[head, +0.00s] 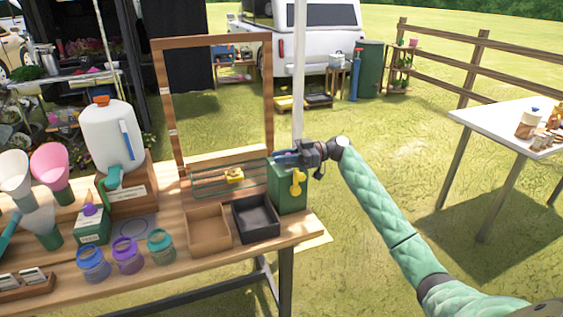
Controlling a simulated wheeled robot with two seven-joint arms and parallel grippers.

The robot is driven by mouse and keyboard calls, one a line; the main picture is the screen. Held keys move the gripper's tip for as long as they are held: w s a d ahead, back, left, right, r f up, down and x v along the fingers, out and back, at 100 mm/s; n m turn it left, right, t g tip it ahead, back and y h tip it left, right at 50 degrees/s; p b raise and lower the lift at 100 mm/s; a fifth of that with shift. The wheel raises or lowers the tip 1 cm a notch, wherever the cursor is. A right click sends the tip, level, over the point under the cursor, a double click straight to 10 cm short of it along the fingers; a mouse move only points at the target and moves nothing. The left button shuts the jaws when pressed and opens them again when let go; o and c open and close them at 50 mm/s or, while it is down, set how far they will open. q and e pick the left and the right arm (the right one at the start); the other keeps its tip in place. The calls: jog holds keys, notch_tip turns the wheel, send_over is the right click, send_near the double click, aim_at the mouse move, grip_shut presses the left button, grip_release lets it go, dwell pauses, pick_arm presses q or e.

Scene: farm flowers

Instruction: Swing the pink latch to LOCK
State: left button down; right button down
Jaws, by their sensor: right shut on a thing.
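My right gripper (284,157) is at the top of a green box (288,199) at the table's right end. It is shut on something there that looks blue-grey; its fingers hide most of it. A yellow lever-like piece (297,182) hangs on the front of the green box, just below the gripper. I cannot make out a pink latch or a LOCK mark in this view; either may be hidden by the gripper or too small to see. My left gripper is not in view.
Two trays, brown (208,248) and black (271,231), stand left of the green box. A wooden frame (165,105) rises behind them. Jars, a white jug (106,140) and a pink scoop (52,160) stand further left. Open grass lies right of the table.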

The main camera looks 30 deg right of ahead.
jog(key=c, duration=1.3)
grip_release()
jog(key=shift+d, duration=0.1)
jog(key=shift+s+d+f, duration=0.15)
jog(key=shift+d, duration=0.35)
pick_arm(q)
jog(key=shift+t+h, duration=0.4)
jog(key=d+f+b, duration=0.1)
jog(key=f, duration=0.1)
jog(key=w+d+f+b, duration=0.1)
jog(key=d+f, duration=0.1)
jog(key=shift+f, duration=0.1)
pick_arm(e)
jog(key=v, duration=0.6)
jog(key=shift+d, duration=0.35)
